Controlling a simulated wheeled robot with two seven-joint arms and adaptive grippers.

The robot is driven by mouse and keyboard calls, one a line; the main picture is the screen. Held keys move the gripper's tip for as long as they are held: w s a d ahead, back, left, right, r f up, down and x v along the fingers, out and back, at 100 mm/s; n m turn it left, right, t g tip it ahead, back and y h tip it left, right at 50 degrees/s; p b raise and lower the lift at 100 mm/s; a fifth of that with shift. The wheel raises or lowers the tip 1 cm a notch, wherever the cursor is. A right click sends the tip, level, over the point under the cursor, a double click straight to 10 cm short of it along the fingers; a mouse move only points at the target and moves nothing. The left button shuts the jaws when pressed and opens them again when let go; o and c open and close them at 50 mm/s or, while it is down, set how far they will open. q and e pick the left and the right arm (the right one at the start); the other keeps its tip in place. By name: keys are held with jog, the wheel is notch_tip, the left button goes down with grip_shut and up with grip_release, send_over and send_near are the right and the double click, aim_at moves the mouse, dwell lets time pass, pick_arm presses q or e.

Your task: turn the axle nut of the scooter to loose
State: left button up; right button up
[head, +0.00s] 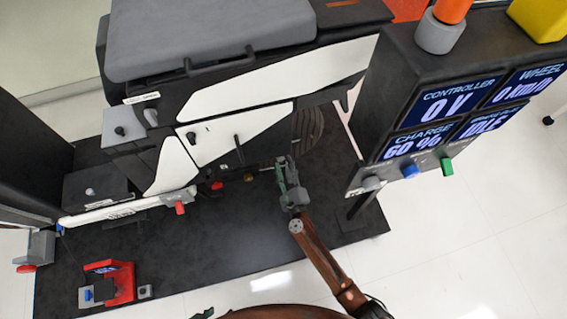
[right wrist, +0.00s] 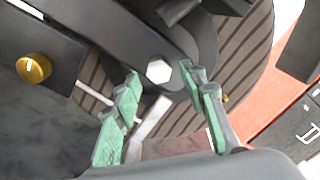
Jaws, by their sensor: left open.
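The axle nut (right wrist: 159,69) is a pale hexagon on the dark wheel hub in the right wrist view, just beyond my right gripper's fingertips. My right gripper (right wrist: 165,92) has its green fingers spread, one to the left and below the nut, one to the right. No contact with the nut can be made out. In the head view my right gripper (head: 288,180) is at the scooter's rear wheel (head: 308,128) and hides the nut. The scooter (head: 215,95) has white and dark panels. My left gripper (head: 203,313) barely shows at the bottom edge.
A panel with screens (head: 440,110) stands to the right, reading charge 60 % and controller 0 V. A gold knob (right wrist: 34,68) is left of the nut. A red device (head: 110,282) lies at lower left on the dark platform (head: 190,250), whose middle is clear.

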jog(key=shift+w+a, duration=0.1)
jog(key=shift+w, duration=0.2)
jog(key=shift+c, duration=0.6)
grip_shut()
